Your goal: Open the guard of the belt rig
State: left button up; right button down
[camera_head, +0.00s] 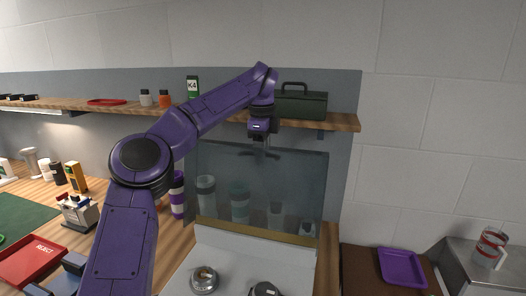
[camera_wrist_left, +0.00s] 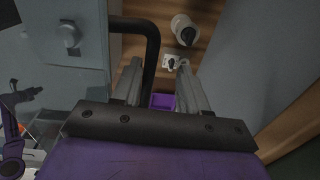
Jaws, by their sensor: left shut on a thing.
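The guard (camera_head: 305,185) of the belt rig is a tinted see-through panel, standing roughly upright above the rig's white base (camera_head: 230,250). A yellowish strip runs along its lower edge. My left gripper (camera_head: 263,150) is at the panel's upper part, shut on its dark handle. In the left wrist view, the black bent handle (camera_wrist_left: 152,45) runs down between the fingers of the left gripper (camera_wrist_left: 163,75), close to the left finger. The handle's far end is hidden by the gripper. My right gripper is not in view.
A wooden shelf (camera_head: 340,122) behind the panel carries a dark green toolbox (camera_head: 302,104) and small bottles. Round metal parts (camera_head: 204,278) sit on the white base. A purple tray (camera_head: 402,268) lies at right, and a red reject tray (camera_head: 32,262) at left.

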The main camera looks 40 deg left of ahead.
pick_arm(q)
notch_tip(320, 180, up, 10)
jog(key=p, duration=0.3)
jog(key=shift+s+r, duration=0.25)
jog(key=shift+d, duration=0.2)
